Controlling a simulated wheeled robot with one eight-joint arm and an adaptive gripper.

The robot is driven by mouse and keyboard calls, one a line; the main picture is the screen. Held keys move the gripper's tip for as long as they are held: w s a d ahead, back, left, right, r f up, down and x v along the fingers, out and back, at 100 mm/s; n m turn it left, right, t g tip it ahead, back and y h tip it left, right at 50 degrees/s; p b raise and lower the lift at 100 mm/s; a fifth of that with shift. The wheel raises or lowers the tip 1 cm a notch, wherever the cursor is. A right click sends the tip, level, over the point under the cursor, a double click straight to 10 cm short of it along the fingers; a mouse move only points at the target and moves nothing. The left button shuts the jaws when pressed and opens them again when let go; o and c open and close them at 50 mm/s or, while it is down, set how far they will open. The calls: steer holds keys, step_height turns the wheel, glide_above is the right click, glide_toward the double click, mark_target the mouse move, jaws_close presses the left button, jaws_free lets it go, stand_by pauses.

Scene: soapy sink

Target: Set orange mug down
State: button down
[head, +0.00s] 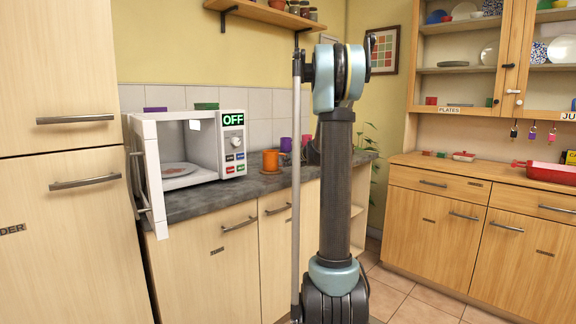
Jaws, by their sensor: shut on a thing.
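An orange mug (270,161) stands upright on the dark counter (205,199), to the right of the microwave. A flat orange piece, like a saucer, shows under its base. My own arm stands upright in front of the counter's right part. I cannot make out my gripper, as the arm hides what is behind it. A small dark shape shows at the arm's left edge, beyond the mug, and I cannot tell what it is. No fingers show touching the orange mug.
A white microwave (233,144) marked OFF has its door open, with a plate (178,170) inside. A purple mug (286,144) stands behind the orange mug. A wooden cabinet (440,205) with a red dish (552,173) is at right. Tiled floor shows between the cabinets.

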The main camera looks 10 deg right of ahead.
steer(key=c, duration=1.7)
jaws_free()
steer(key=v, duration=1.2)
steer(key=s+a+f+n+g, duration=0.2)
steer(key=s+a+f+n, duration=0.2)
steer(key=s+n, duration=0.3)
steer(key=s+a+f+n+g, duration=0.2)
steer(key=s+a+f+n, duration=0.15)
steer(key=s, duration=0.65)
steer(key=s+a+f+n+g, duration=0.2)
steer(key=s+a+f+n, duration=0.15)
steer(key=s+n, duration=0.4)
steer(key=s+d+f+n+g+h, duration=0.2)
steer(key=s+f+n, duration=0.4)
steer(key=s, duration=0.5)
steer(key=s+d+f+n+g+h, duration=0.2)
steer(key=s+f+n, duration=0.5)
steer(key=s, duration=0.5)
steer(key=shift+d+f+n+h, duration=0.3)
steer(key=shift+f+h, duration=0.2)
steer(key=shift+h, duration=0.1)
